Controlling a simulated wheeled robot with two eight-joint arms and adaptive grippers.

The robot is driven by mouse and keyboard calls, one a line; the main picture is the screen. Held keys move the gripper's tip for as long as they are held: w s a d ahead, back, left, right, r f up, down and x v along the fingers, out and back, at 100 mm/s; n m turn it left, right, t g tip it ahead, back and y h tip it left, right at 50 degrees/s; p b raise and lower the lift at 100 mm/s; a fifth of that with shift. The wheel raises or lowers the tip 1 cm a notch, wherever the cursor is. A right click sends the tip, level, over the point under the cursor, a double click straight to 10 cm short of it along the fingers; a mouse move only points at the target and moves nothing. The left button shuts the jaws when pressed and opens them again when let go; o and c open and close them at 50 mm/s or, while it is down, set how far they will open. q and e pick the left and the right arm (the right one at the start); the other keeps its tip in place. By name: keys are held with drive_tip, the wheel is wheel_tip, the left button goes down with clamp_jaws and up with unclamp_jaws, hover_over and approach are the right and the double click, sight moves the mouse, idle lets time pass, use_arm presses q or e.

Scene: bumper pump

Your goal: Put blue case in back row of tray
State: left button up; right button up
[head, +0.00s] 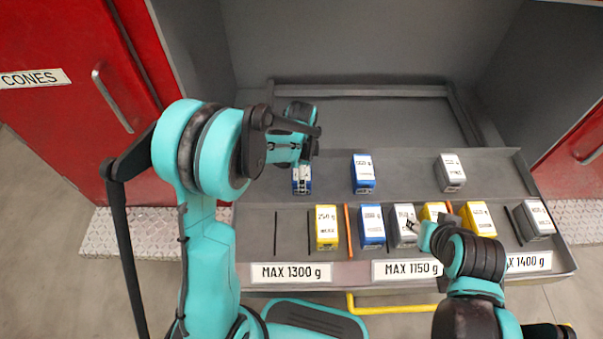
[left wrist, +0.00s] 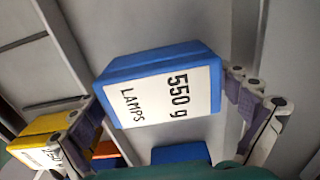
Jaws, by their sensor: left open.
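The back row also has a grey case (head: 451,173). The front row holds a yellow case (head: 326,228), a grey case (head: 403,228) and several more. An orange divider (head: 348,231) separates sections. The front row's left end is empty, as are gaps between the back-row cases.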

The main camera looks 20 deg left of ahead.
use_arm(q)
wheel_tip(320, 180, up, 12)
drive_tip(key=p, duration=0.4)
drive_tip(key=shift+f, duration=0.25)
drive_tip(key=s+a+r+n+t, duration=0.1)
drive_tip(key=s+r+n+t, duration=0.2)
drive_tip(key=s+n, duration=0.4)
drive_tip(key=s+a+r+n+t, duration=0.1)
drive_tip(key=s+r+n+t, duration=0.3)
drive_tip(key=s+n, duration=0.3)
drive_tip(key=s+r, duration=0.1)
drive_tip(key=s, duration=0.2)
drive_tip(key=shift+a+r+n, duration=0.4)
